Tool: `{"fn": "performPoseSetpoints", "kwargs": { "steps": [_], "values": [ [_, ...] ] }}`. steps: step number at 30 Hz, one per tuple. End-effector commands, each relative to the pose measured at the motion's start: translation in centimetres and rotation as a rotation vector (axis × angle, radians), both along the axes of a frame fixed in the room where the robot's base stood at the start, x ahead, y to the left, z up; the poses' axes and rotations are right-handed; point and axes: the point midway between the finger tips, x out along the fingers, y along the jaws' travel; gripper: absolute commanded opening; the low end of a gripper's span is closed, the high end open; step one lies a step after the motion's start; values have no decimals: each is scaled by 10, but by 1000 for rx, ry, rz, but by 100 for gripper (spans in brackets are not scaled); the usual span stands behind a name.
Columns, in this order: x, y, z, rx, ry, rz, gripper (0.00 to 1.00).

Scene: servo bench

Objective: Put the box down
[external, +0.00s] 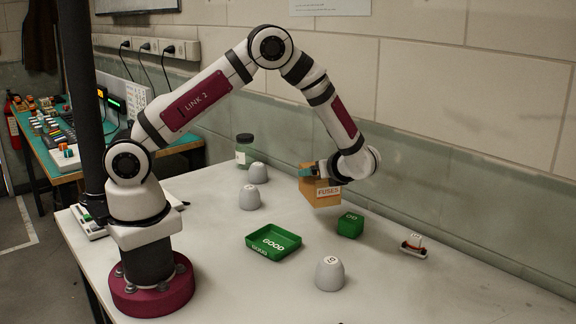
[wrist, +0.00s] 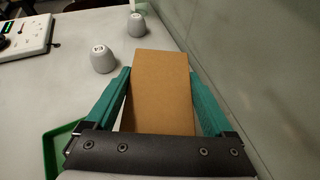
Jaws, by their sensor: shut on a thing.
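The box (external: 322,193) is brown cardboard with a "FUSES" label, held in the air above the bench in the external view. My gripper (external: 308,171) is shut on it near its top. In the wrist view the box (wrist: 160,85) lies between the two teal fingers of my gripper (wrist: 161,92). The white bench top (external: 215,290) is below, with a gap under the box.
A green "GOOD" tray (external: 290,249), a green cube (external: 350,225) and a grey cup (external: 329,274) stand below and around the box. Two more grey cups (external: 249,197) (external: 258,173) and a jar (external: 244,150) stand further left. The wall runs behind.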

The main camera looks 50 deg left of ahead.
Motion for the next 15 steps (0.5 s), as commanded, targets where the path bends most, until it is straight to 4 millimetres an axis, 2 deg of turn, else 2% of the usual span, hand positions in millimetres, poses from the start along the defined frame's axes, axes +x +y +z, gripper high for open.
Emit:
{"fn": "performPoseSetpoints", "kwargs": {
  "steps": [1,3,6,8,12,15],
  "values": [
    [6,14,-9,1,2,5,13],
    [15,30,-19,0,1,4,13],
    [23,44,-29,0,0,4,13],
    [25,48,-35,1,1,3,13],
    [26,49,-63,1,2,1,13],
    [26,49,-72,-1,-1,2,13]
  ]
}}
